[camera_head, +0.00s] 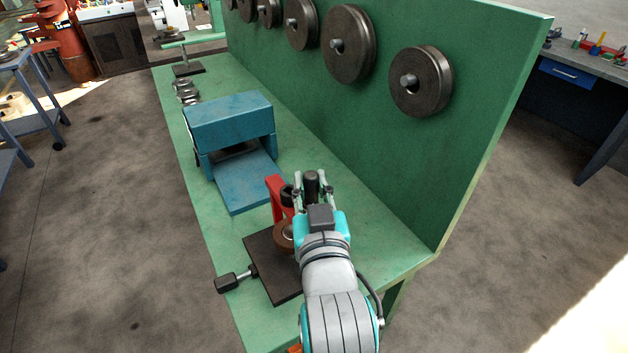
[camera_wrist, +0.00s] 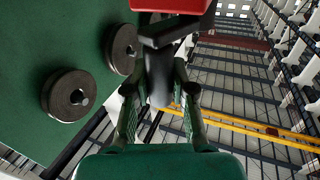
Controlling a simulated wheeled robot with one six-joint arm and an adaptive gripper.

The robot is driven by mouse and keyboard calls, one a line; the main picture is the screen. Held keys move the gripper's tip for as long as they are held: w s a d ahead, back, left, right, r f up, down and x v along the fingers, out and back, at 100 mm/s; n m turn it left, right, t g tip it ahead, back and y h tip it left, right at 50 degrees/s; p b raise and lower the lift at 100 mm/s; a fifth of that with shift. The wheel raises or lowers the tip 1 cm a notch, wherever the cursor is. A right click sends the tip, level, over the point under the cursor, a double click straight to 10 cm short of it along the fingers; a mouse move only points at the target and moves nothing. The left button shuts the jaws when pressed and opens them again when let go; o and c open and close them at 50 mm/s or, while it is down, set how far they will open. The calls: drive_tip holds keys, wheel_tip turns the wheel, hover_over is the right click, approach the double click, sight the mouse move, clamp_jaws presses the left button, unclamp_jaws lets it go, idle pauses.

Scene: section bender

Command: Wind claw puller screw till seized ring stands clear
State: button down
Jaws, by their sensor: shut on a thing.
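The claw puller (camera_head: 275,192) is a red frame standing on a dark square plate (camera_head: 262,246) at the near end of the green bench. Its red body also shows at the top of the wrist view (camera_wrist: 190,6). A brown ring (camera_head: 283,238) sits low beside the red frame, partly hidden by my arm. My gripper (camera_head: 313,188) is shut on a dark handle (camera_wrist: 158,85) of the puller screw, with a finger on each side of it. The screw's thread and any gap under the ring are hidden.
A blue box-shaped machine (camera_head: 228,120) with a sloping front plate stands on the bench (camera_head: 215,270) behind the puller. A green upright panel (camera_head: 400,150) with several dark rollers (camera_head: 420,80) rises at right. A black-knobbed rod (camera_head: 227,284) juts left from the plate.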

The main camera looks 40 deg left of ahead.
drive_tip(key=shift+s+a+m+t+h, duration=0.1)
drive_tip(key=shift+s+m+t+h, duration=0.3)
drive_tip(key=shift+m+t+h, duration=0.55)
drive_tip(key=shift+s+a+m+t+h, duration=0.1)
drive_tip(key=shift+s+m+t+h, duration=0.25)
drive_tip(key=shift+m+t+h, duration=0.6)
drive_tip(key=shift+d+h, duration=0.1)
drive_tip(key=shift+h, duration=0.4)
drive_tip(key=c, duration=1)
unclamp_jaws()
drive_tip(key=shift+o, duration=0.2)
wheel_tip(320, 180, up, 10)
